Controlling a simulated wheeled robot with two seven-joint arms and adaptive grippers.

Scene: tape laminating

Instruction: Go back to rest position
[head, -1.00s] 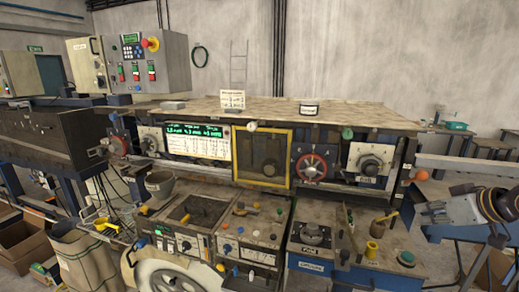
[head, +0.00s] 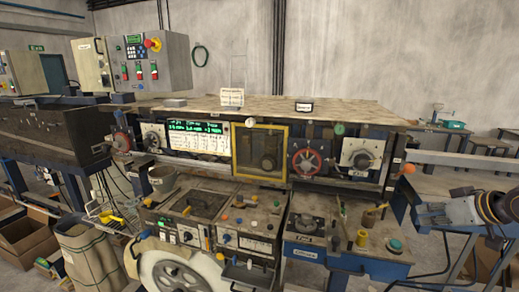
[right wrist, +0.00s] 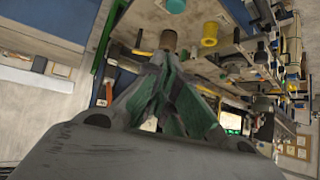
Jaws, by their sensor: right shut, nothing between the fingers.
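My right gripper (head: 428,214) is at the right side of the head view, beside the blue workbench at the machine's right end. In the right wrist view its green-lined fingers (right wrist: 166,62) are closed together with nothing between them. It looks free of the objects on the bench. My left gripper is not in the head view.
The laminating machine (head: 300,106) fills the middle, with a yellow-framed window (head: 262,151) and several dials. The blue bench (head: 345,262) carries a yellow spool (head: 362,238) and a teal cap (head: 395,246). A control box (head: 135,62) stands at the upper left.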

